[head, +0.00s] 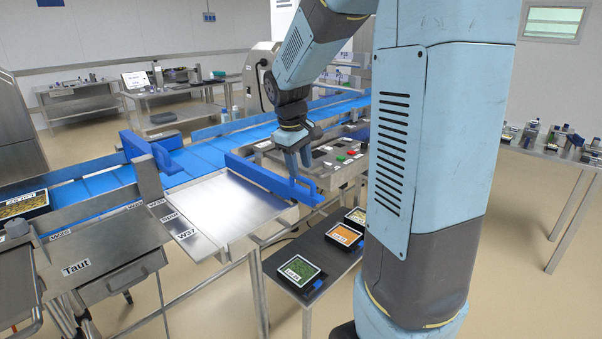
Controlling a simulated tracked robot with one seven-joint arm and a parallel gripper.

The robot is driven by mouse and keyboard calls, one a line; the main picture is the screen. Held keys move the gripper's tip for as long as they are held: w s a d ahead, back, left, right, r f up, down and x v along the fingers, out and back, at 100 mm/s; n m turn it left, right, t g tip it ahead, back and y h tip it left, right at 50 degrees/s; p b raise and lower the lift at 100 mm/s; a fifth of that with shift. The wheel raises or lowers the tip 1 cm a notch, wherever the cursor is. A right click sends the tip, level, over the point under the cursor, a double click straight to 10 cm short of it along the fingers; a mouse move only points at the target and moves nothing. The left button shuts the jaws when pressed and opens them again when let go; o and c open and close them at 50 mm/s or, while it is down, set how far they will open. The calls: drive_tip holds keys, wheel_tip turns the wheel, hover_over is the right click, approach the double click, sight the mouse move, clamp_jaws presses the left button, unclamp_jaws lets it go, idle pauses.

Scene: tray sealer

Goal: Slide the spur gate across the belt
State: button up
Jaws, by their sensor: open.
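A long blue bar (262,177), which looks like the spur gate, runs along the far edge of a bare metal plate (215,206). Its right end has a small upright piece and a flat blue end. The blue belt (205,153) runs from lower left to upper right behind the plate. My gripper (298,167) points down over the right end of the bar with its fingers apart and nothing seen between them. I cannot tell whether it touches the bar. Another blue guide (137,147) stands across the belt to the left.
A low table (317,257) below holds several filled trays. A black tray (22,205) sits at the left end of the belt. A metal rail (170,303) runs along the front.

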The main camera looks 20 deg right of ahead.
sight(302, 177)
drive_tip(key=shift+w+d+f, duration=0.1)
drive_tip(key=shift+d+f, duration=0.05)
drive_tip(key=shift+f, duration=0.65)
drive_tip(key=shift+w+d+f, duration=0.1)
drive_tip(key=shift+d+f, duration=0.05)
drive_tip(key=shift+f, duration=0.65)
drive_tip(key=shift+c, duration=0.2)
clamp_jaws()
